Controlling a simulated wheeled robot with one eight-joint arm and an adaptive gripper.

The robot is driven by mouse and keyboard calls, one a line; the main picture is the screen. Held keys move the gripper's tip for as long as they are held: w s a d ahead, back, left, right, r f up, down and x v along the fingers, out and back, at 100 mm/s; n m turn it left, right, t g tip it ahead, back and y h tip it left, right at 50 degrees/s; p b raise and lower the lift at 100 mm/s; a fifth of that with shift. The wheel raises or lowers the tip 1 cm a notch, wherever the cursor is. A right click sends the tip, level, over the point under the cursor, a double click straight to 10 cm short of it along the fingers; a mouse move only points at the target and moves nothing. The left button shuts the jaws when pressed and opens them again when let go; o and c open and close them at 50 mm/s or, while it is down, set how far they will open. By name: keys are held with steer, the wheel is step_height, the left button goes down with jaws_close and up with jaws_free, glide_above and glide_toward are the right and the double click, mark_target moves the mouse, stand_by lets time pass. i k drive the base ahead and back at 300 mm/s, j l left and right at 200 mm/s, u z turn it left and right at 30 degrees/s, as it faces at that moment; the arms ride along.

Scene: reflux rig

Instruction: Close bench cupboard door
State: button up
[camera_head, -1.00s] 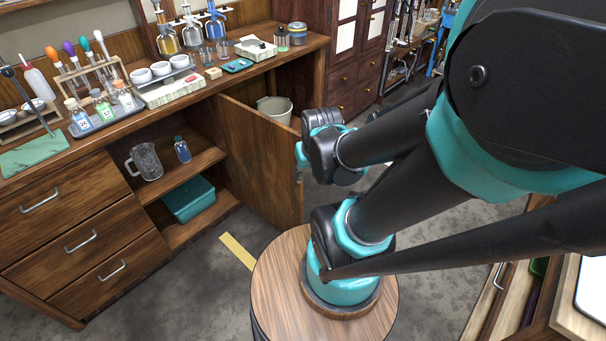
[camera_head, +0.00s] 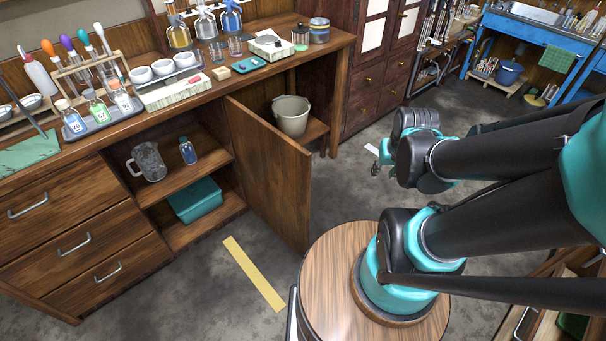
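The bench cupboard door (camera_head: 268,175) is a brown wooden panel hinged at the right side of the open compartment. It stands wide open, swung out over the floor. Inside the cupboard (camera_head: 190,232), a glass mug (camera_head: 150,162) and a small blue bottle (camera_head: 187,151) stand on the shelf, with a teal box (camera_head: 195,201) below. My gripper (camera_head: 376,168) is to the right of the door, apart from it, above the floor. It is small and partly hidden by my arm's wrist, so its finger opening is unclear.
A pale bucket (camera_head: 291,116) stands in the open bay behind the door. The bench top (camera_head: 215,92) carries bottles, bowls and trays. A yellow floor strip (camera_head: 253,273) lies before the cupboard. Grey floor is clear between door and dark cabinet (camera_head: 372,92).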

mark_target(275, 170)
steer(key=i+l+z, duration=0.2)
steer(key=i, duration=0.35)
steer(key=i+z, duration=0.25)
steer(key=i, duration=0.35)
steer(key=i+l+u, duration=0.1)
steer(key=i+u, duration=0.15)
steer(key=i+l+u, duration=0.35)
steer(key=u, duration=0.3)
steer(key=i+l+u, duration=0.1)
steer(key=u, duration=0.3)
steer(key=l+u, duration=0.3)
steer(key=u, duration=0.15)
steer(key=l+u, duration=0.2)
steer(key=u, duration=0.2)
steer(key=l+u, duration=0.15)
steer(key=u, duration=0.25)
steer(key=i+l+u, duration=0.1)
steer(key=u, duration=0.35)
steer(key=l+u, duration=0.4)
steer(key=k+l, duration=0.2)
steer(key=k+l+z, duration=0.1)
steer(key=l, duration=0.3)
steer(key=k+l, duration=0.25)
steer(key=l, duration=0.1)
